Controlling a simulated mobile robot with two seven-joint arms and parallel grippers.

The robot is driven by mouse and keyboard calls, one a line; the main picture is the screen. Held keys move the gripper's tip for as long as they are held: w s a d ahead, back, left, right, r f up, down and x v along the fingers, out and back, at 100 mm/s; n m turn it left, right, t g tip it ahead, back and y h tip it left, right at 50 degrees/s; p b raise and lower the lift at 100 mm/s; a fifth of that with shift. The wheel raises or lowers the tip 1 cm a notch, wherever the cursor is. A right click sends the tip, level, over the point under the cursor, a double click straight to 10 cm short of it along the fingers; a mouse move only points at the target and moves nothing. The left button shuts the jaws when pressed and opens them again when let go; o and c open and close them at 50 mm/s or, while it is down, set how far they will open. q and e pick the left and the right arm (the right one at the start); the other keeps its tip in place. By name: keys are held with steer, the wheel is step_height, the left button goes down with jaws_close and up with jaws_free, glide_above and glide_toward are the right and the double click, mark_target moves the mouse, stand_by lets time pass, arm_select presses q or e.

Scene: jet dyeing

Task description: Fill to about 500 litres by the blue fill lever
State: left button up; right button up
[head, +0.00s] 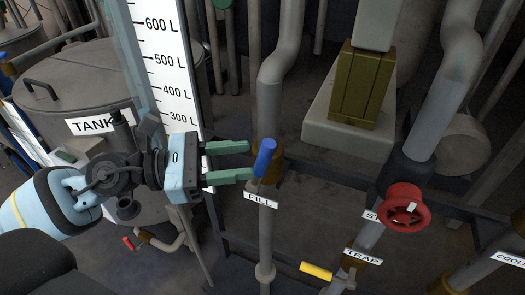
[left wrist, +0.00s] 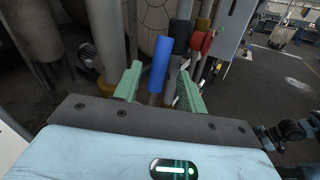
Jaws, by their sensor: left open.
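The blue fill lever (head: 265,157) tilts up to the right on a pipe above the FILL label (head: 261,200). My left gripper (head: 250,161) is open, its green fingers pointing right at the lever, with the tips at or just beside it. In the left wrist view, the blue lever (left wrist: 160,65) stands between the two open fingers (left wrist: 160,76), with a gap on both sides. The white litre scale (head: 166,60) stands behind the gripper with marks from 300 to 600 L; I cannot make out a liquid level. My right gripper is not in view.
A grey tank (head: 85,88) with a TANK label stands at left. A red handwheel (head: 404,208) and a yellow lever (head: 316,271) above grey pipework are to the right of the fill pipe. A small red-handled valve (head: 128,244) sits low at left.

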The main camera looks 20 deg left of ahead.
mark_target(264, 158)
arm_select(q)
steer(key=x, duration=0.1)
steer(key=p+x, duration=0.2)
steer(key=shift+w+d+r, duration=0.25)
steer(key=shift+w+d+f, duration=0.2)
steer(key=shift+w+d, duration=0.1)
steer(key=shift+d, duration=0.3)
jaws_close()
